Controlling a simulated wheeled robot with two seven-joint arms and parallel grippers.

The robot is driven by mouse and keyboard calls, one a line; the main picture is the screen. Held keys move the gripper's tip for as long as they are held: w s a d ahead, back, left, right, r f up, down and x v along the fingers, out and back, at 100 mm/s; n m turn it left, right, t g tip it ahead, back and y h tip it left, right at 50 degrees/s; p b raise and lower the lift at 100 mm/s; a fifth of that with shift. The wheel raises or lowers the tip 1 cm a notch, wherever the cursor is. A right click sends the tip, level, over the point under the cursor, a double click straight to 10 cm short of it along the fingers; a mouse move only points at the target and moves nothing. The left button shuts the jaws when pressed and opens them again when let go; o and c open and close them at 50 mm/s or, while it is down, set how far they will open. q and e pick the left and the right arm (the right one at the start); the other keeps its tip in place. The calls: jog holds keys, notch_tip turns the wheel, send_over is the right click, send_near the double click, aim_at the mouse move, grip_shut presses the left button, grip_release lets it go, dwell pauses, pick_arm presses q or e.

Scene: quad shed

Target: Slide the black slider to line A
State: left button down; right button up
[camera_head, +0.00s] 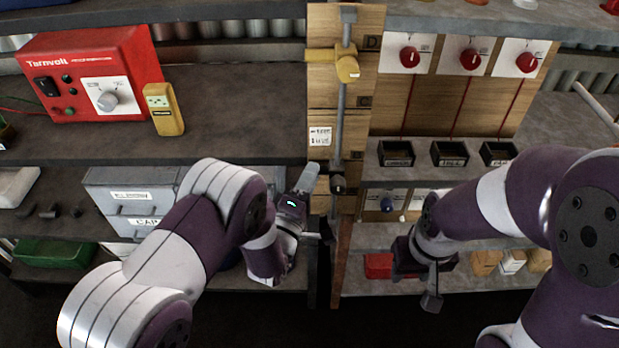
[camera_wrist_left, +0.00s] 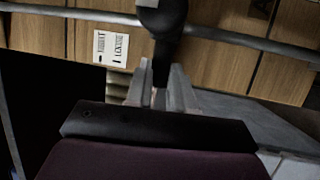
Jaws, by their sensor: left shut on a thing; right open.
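The black slider (camera_head: 338,184) sits low on a vertical grey rod (camera_head: 341,120) fixed to a wooden board. It also shows at the top of the left wrist view (camera_wrist_left: 165,18), with its black handle pointing down between my fingers. My left gripper (camera_head: 311,180) is shut on that handle; in the left wrist view its fingers (camera_wrist_left: 160,92) stand on either side of it. Line A and its letter cannot be made out; lines marked D (camera_head: 372,42) and C (camera_head: 365,101) are higher on the board. My right gripper (camera_head: 431,300) is open and empty, lower right of the board.
A yellow slider (camera_head: 346,67) sits higher on the same rod. A white note (camera_head: 320,136) is on the board. Dark bins (camera_head: 449,154) stand on the right shelf, below red knobs (camera_head: 410,57). A red power unit (camera_head: 90,75) and a yellow meter (camera_head: 163,108) stand on the left.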

pick_arm(q)
notch_tip(320, 180, down, 12)
jog(key=b, duration=0.9)
jog(key=shift+f, duration=0.1)
jog(key=c, duration=1)
grip_release()
jog(key=shift+r, duration=0.3)
jog(key=shift+o, duration=0.2)
jog(key=shift+s, duration=0.1)
jog(key=v, duration=1.2)
jog(key=shift+s+a+p, duration=0.15)
jog(key=shift+s+p, duration=0.1)
jog(key=shift+p, duration=0.1)
